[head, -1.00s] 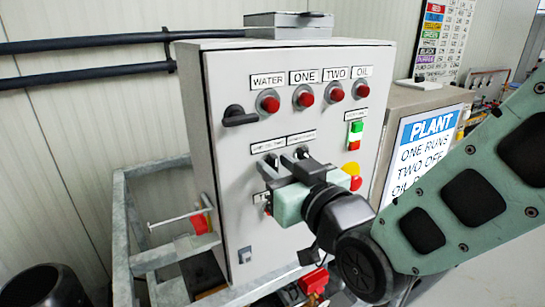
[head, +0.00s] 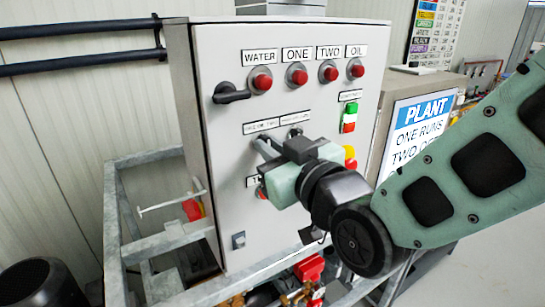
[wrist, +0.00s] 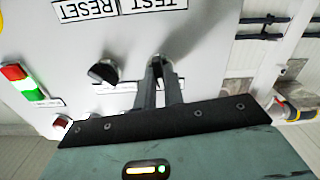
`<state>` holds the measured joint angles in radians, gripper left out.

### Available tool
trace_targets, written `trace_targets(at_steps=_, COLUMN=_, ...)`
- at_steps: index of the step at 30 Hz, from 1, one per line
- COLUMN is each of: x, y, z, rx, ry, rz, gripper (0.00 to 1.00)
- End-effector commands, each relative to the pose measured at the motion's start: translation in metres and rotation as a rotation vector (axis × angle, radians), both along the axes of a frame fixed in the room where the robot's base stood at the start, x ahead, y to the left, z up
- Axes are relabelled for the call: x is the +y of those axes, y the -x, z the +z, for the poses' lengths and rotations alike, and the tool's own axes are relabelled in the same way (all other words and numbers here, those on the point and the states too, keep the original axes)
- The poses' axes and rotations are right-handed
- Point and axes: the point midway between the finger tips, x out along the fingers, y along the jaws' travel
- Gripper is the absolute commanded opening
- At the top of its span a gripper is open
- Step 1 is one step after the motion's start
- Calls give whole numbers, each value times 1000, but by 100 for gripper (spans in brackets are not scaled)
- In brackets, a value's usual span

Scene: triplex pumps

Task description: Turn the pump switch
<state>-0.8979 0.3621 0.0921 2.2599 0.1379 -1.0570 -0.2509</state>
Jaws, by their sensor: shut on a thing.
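A grey control cabinet (head: 230,190) carries two black rotary switches in its middle row. My gripper (head: 259,143) is at the left switch; in the wrist view its two grey fingers (wrist: 159,68) come together there. The fingers are shut on that switch, and its knob is mostly hidden between the fingertips. The right switch (wrist: 103,72) stands free beside the fingers, with its dark handle tilted; it also shows in the head view (head: 296,132). The small labels above the switches are only partly legible.
A black handle (head: 232,94) sticks out at the cabinet's upper left. Red lamps (head: 297,75) line the top. A green and red button (head: 349,118) is at the right. A metal frame (head: 140,245) surrounds the cabinet's lower left. My forearm fills the right side.

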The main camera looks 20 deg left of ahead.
Motion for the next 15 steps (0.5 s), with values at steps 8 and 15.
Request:
trace_targets(at_steps=8, x=1, y=1, z=-5, rx=-178, ry=145, rz=0, gripper=0)
trace_targets(at_steps=15, x=1, y=1, z=-4, rx=-321, ry=269, rz=0, gripper=0)
